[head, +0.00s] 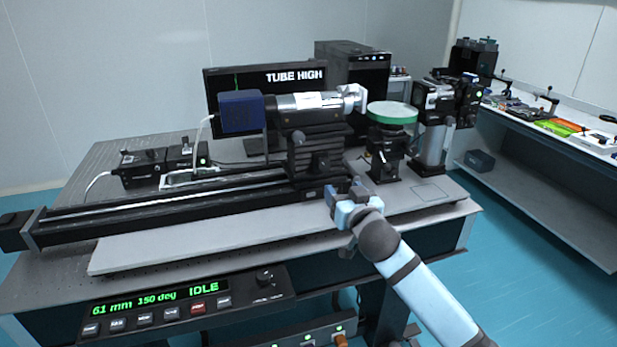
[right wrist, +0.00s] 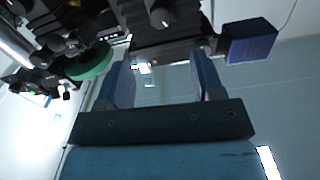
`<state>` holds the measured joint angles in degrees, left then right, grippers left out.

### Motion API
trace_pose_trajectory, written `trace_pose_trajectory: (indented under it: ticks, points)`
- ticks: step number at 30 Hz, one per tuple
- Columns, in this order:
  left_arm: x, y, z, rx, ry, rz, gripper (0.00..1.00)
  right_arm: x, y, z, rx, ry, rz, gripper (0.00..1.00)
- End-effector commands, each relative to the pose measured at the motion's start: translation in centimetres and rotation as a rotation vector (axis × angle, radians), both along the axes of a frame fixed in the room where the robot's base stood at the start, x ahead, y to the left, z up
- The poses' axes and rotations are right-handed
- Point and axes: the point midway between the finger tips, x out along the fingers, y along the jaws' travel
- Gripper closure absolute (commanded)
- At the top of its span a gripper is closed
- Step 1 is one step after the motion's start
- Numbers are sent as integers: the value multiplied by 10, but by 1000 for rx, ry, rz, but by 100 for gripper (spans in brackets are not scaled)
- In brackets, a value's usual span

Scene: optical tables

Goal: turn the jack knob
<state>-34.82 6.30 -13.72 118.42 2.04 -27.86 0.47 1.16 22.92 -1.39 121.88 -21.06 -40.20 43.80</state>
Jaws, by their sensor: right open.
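A black jack (head: 318,163) stands on the rail carriage under a silver tube (head: 310,101) with a blue end box (head: 240,111). In the right wrist view a round knob (right wrist: 160,17) shows at top centre, beyond the fingertips. My right gripper (head: 345,191) is open in front of and below the jack, at the rail's right end. In the right wrist view its two blue fingers (right wrist: 162,62) stand apart with nothing between them. My left gripper is out of view.
A green-rimmed disc (head: 392,113) on a black mount stands right of the tube. A long black rail (head: 170,212) runs left. A control panel (head: 185,304) reads "61 mm 150 deg IDLE"; a monitor (head: 230,80) behind reads "TUBE HIGH". The near strip of the white plate (head: 215,240) is clear.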

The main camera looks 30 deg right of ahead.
Motion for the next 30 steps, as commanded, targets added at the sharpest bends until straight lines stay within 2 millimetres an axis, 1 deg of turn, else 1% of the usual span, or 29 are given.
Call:
trace_pose_trajectory:
  ticks: [5, 12, 18, 21, 24, 30]
  points:
    - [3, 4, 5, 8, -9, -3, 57, 22, -6, 3, -1, -2, -2, 39]
    - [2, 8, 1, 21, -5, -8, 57, 72, -18, 2, -2, 1, -1, 39]
    - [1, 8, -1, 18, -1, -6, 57, 108, -27, 2, -3, 1, -1, 39]
    - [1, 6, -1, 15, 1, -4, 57, 120, -29, 1, -2, 1, 0, 39]
    - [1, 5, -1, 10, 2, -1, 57, 128, -31, 1, -1, 0, 0, 39]
    - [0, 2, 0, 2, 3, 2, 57, 132, -32, 0, -2, 1, 1, 39]
